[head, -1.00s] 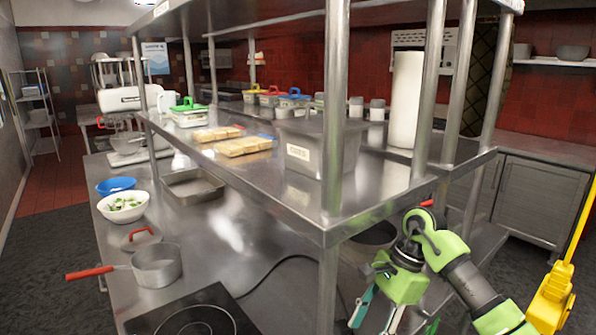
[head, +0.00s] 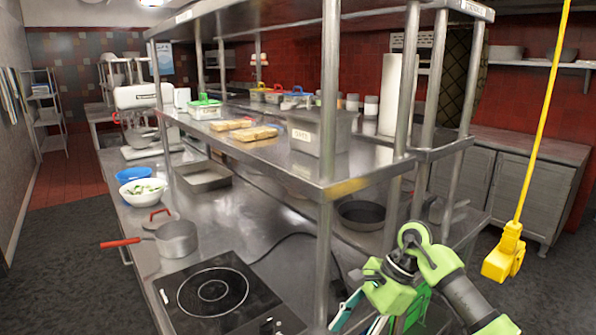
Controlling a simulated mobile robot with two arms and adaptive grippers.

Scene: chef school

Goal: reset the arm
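My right arm comes in from the lower right of the head view, with green and dark grey links. My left arm and gripper are not in view.
A steel counter (head: 240,215) with a raised shelf and posts stands close to the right arm. It bears a hob (head: 214,292), a red-handled saucepan (head: 177,239), a white bowl (head: 143,192) and a dark pan (head: 362,214). Dark floor lies right.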

